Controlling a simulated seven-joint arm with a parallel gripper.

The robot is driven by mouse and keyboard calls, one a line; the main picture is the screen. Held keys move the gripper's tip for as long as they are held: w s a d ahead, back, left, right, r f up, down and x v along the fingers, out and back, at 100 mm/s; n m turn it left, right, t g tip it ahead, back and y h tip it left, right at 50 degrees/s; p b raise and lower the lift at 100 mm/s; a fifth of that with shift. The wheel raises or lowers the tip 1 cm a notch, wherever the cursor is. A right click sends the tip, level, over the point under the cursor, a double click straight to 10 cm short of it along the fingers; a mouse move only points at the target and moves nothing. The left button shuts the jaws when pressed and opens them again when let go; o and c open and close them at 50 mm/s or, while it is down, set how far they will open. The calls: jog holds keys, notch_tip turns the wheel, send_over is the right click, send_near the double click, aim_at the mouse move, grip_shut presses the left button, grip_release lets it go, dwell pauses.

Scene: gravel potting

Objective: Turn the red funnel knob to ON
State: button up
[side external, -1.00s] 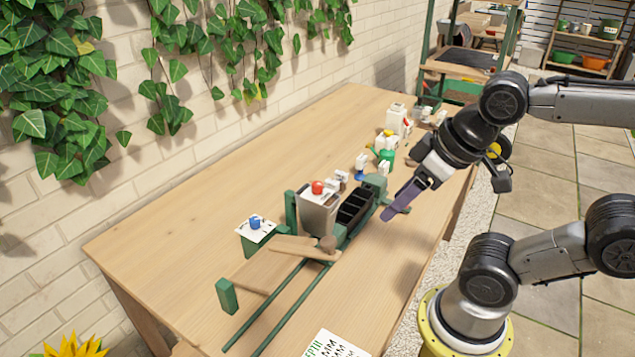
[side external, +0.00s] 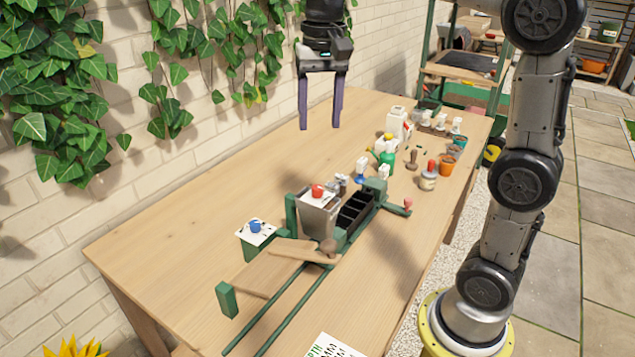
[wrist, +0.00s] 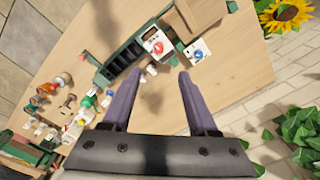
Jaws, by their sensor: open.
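The red knob (side external: 318,190) sits on a white plate on the grey funnel box (side external: 318,218), mid-table in the side view. In the wrist view the red knob (wrist: 158,47) shows on its white plate, beyond my fingertips. A blue knob (side external: 255,225) sits on a separate white plate on a green block to its left, and it also shows in the wrist view (wrist: 198,54). My gripper (side external: 319,128) is open and empty, pointing down, high above the table and behind the red knob. The knob's ON marking is too small to read.
A black compartment tray (side external: 354,212) adjoins the funnel box, with green rails and a wooden board (side external: 275,265) in front. Bottles, small pots and a stamp (side external: 411,158) crowd the table's far right. The ivy-hung brick wall (side external: 200,90) runs behind. The table's left part is clear.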

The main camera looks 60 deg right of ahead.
aim_at(318, 187)
jog(key=f, duration=1)
jog(key=w+f, duration=0.1)
jog(key=f, duration=0.4)
jog(key=shift+d+f, duration=0.3)
grip_shut()
